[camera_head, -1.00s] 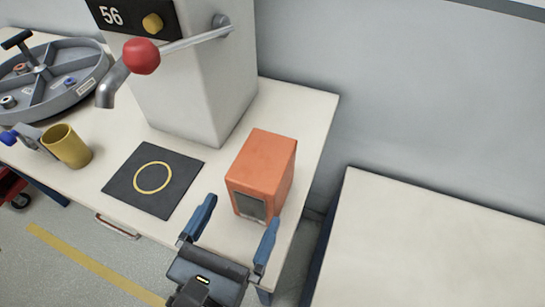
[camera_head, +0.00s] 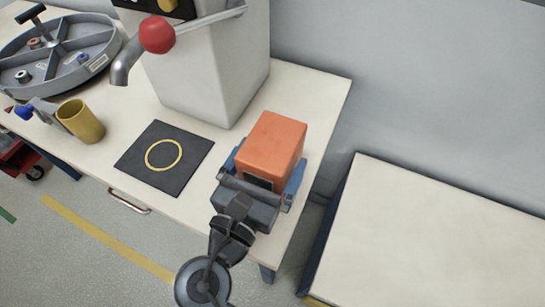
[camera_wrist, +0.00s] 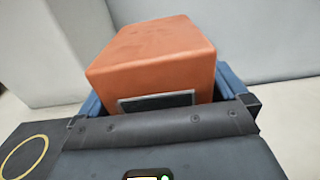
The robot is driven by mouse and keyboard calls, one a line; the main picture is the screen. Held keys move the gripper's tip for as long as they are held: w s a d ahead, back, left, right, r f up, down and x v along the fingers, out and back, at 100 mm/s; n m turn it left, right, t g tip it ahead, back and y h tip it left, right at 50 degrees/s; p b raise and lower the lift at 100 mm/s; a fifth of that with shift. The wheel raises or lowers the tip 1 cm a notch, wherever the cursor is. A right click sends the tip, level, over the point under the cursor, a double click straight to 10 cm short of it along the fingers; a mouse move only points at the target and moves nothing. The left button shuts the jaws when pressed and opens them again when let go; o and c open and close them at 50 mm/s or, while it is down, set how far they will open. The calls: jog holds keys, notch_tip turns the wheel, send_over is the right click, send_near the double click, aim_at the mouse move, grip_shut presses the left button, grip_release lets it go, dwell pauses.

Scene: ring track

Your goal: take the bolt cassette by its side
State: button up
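The bolt cassette is an orange box (camera_head: 271,143) with a dark panel low on its near face. It stands upright on the white workbench, near the right edge. My gripper (camera_head: 264,170) is at the bench with its blue fingers on the left and right sides of the cassette. The fingers look still apart at about their open width; whether they touch the sides cannot be told. In the wrist view the cassette (camera_wrist: 155,55) fills the space between the fingers (camera_wrist: 160,92), and its lower part is hidden by the gripper body.
A black mat with a yellow ring (camera_head: 164,158) lies left of the cassette. A grey press column (camera_head: 213,75) with a red-knobbed lever (camera_head: 157,35) stands behind. A yellow cup (camera_head: 80,121) and a round grey tray (camera_head: 95,62) are at left. Another pale table (camera_head: 430,240) is at right.

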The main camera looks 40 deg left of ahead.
jog(key=c, duration=1.2)
jog(key=shift+r, duration=0.1)
jog(key=shift+c, duration=0.6)
jog(key=shift+r, duration=0.1)
